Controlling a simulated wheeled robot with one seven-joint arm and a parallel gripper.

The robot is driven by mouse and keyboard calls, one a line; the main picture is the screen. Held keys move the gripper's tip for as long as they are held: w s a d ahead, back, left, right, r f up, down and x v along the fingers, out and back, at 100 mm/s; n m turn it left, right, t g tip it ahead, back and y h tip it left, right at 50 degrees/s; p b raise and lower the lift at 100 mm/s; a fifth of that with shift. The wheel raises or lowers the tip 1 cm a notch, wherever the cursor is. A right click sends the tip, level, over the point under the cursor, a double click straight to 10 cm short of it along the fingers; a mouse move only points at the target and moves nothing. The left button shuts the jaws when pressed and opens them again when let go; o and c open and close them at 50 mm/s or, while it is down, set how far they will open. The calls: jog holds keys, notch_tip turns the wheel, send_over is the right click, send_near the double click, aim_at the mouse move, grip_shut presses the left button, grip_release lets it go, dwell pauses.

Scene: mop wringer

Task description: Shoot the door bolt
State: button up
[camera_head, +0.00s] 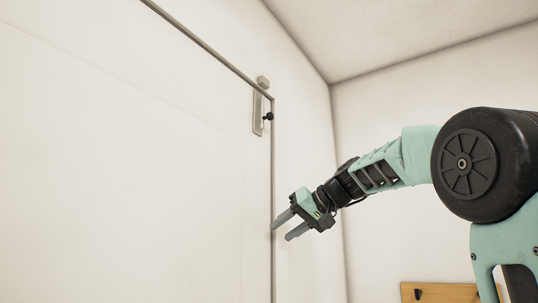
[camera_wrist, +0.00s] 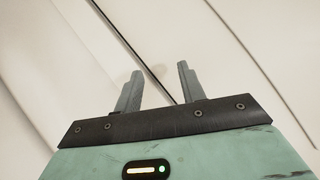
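The door bolt (camera_head: 259,112) is a narrow upright metal plate near the top right corner of the white door (camera_head: 130,150). A small black knob (camera_head: 269,116) sticks out on its right side, and a small keeper block (camera_head: 263,82) sits above it on the frame. My gripper (camera_head: 282,227) is well below the bolt, near the door's right edge, with its fingers pointing left. In the wrist view my gripper (camera_wrist: 158,82) has its two grey fingers apart with nothing between them. The bolt does not show in the wrist view.
A dark gap line (camera_head: 273,190) runs down the door's right edge and along its top. A wooden board with a dark hook (camera_head: 440,292) is on the right wall, low down. The space between my gripper and the bolt looks clear.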

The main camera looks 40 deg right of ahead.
jog(key=s+d+r+n+t, duration=0.1)
jog(key=s+d+r+t, duration=0.15)
jog(key=r, duration=0.65)
jog(key=s+d+r+n+t, duration=0.15)
jog(key=s+r, duration=0.25)
jog(key=r, duration=0.5)
jog(key=n+t+y+p, duration=0.2)
jog(key=n, duration=0.2)
send_near(272, 115)
jog(key=p+x, duration=0.3)
jog(key=x, duration=0.2)
jog(key=p+x, duration=0.3)
jog(key=x, duration=0.2)
jog(key=shift+r, duration=0.2)
jog(key=shift+w+a+f, duration=0.1)
jog(key=shift+w+f, duration=0.05)
jog(key=shift+w, duration=0.15)
